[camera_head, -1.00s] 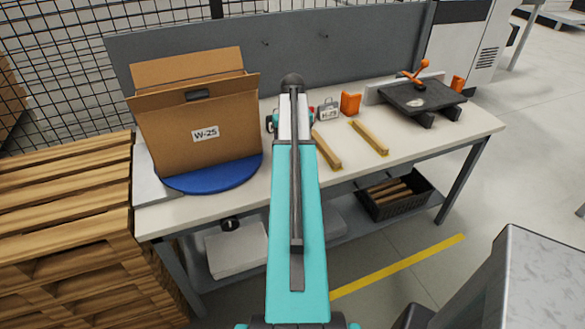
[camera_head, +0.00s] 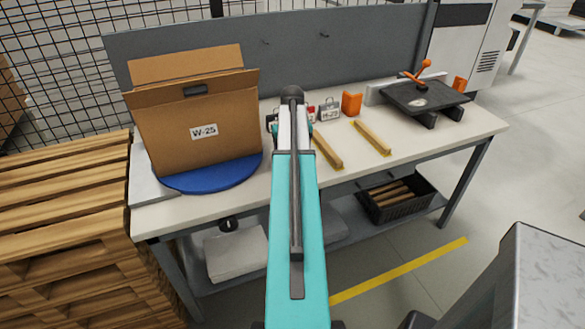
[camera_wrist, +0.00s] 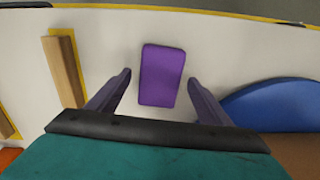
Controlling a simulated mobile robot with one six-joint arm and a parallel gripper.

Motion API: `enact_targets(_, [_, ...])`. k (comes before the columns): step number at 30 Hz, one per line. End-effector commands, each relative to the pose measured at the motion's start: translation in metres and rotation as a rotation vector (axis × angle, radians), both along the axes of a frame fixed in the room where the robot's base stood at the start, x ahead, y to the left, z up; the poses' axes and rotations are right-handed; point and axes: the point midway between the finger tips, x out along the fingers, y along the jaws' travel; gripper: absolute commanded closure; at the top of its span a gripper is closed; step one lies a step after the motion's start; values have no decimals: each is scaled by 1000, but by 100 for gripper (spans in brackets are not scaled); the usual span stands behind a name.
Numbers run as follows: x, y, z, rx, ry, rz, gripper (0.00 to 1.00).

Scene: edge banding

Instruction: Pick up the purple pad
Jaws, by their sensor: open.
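The purple pad (camera_wrist: 162,76) is a rounded rectangle lying on the white bench top, seen in the wrist view. It lies between and a little beyond the tips of my gripper (camera_wrist: 159,78). My gripper's two purple fingers are spread apart, one on each side of the pad's near end. Clear gaps show between the pad and both fingers, so it does not look gripped. In the head view my arm hides the pad, and the fingers cannot be made out.
A cardboard box (camera_head: 195,115) stands on a blue disc (camera_head: 215,178) to the left. Two wooden strips (camera_head: 328,150) (camera_head: 371,137) lie right of my arm. An orange block (camera_head: 352,103) and a dark fixture (camera_head: 424,97) stand farther right. White bench top (camera_head: 410,141) is bare between them.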

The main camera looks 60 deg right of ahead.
Motion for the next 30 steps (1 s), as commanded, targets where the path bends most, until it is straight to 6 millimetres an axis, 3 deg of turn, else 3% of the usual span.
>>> enact_targets(10, [0,0,0,0,0,-1,27])
enact_targets(18, [-1,0,0,0,0,-1,71])
enact_targets(30, [-1,-1,2,-1,-1,-1,71])
